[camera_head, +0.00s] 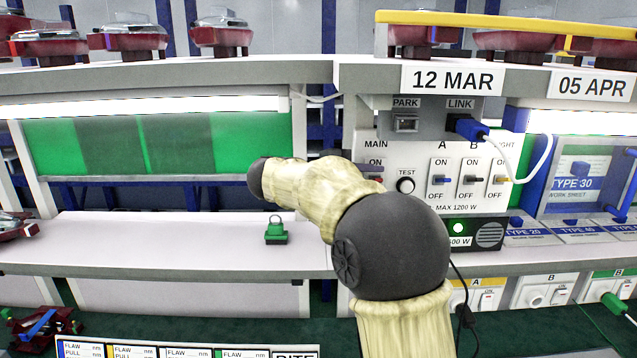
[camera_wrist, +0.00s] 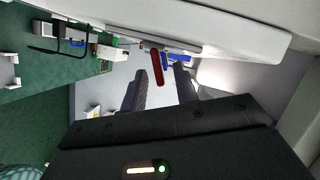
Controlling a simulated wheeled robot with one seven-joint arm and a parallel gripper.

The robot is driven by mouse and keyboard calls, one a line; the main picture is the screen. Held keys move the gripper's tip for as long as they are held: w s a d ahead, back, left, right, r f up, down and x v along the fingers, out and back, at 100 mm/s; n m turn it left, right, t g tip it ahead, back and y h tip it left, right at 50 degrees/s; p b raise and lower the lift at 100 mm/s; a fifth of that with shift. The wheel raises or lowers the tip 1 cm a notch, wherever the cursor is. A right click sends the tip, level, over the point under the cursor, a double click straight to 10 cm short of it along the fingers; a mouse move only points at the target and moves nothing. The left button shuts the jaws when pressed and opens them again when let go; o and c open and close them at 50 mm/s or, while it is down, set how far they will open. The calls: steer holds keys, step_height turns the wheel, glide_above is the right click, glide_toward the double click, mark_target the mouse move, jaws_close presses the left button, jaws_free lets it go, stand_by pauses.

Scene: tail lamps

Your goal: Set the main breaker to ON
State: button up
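The MAIN breaker (camera_head: 372,167) is on the white power panel (camera_head: 440,150) in the head view, under the labels MAIN and ON. Only a small dark reddish part of it shows; my arm covers the rest, so its position cannot be told. In the wrist view my gripper (camera_wrist: 159,70) has its two dark fingers apart. A red bar (camera_wrist: 157,66) appears between or just beyond the fingertips, with visible gaps on both sides. I cannot tell whether it is the breaker's handle. My gripper is hidden in the head view.
To the right of MAIN are a TEST button (camera_head: 405,186) and switches A (camera_head: 440,180), B (camera_head: 470,180) and a third (camera_head: 501,180). A blue plug (camera_head: 466,127) with a white cable sits above.

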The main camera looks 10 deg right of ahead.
steer(key=b+v, duration=0.2)
steer(key=v, duration=1.2)
steer(key=shift+a, duration=0.1)
